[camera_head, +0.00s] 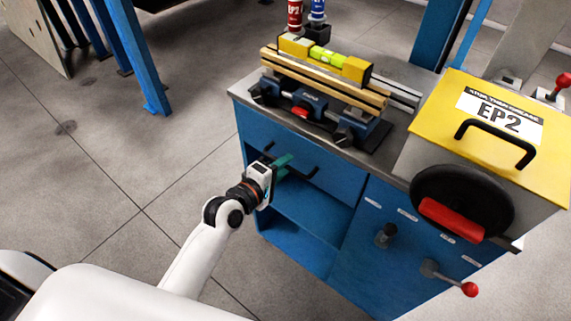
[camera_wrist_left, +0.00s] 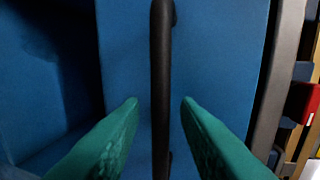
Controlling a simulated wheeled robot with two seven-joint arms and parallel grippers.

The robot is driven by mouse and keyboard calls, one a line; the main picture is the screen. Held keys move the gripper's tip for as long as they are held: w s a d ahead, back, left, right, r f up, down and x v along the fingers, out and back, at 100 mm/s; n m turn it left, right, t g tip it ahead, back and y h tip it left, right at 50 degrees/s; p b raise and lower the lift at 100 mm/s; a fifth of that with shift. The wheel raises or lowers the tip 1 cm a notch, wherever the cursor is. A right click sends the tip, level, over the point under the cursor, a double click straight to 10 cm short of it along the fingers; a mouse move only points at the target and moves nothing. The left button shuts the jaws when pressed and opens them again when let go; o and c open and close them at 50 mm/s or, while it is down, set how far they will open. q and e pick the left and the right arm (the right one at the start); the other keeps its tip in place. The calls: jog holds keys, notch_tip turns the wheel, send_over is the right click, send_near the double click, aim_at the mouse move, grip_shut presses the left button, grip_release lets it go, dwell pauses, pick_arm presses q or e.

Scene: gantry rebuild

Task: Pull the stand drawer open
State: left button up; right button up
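The stand (camera_head: 345,235) is a blue cabinet with a grey top. Its drawer front (camera_head: 330,178) is the upper blue panel at left, and it looks flush with the stand. The black bar handle (camera_head: 310,172) is partly hidden by my left gripper (camera_head: 283,164), which is at the drawer front. In the left wrist view the handle (camera_wrist_left: 161,60) runs upright between the two green fingers of my left gripper (camera_wrist_left: 160,102). The fingers are open, one on each side, with gaps to the bar. My right gripper is not in view.
A vise (camera_head: 310,105) with wooden strips and a yellow level (camera_head: 325,57) stands on top. A yellow EP2 machine housing (camera_head: 500,125) is at right, with a red-handled black wheel (camera_head: 462,200). An open shelf (camera_head: 290,235) is below the drawer. Floor at left is clear.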

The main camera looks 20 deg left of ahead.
pick_arm(q)
jog(key=shift+w+d+f, duration=0.1)
jog(key=shift+w+d, duration=0.1)
jog(key=shift+w, duration=0.35)
grip_shut()
jog(key=shift+s, duration=0.15)
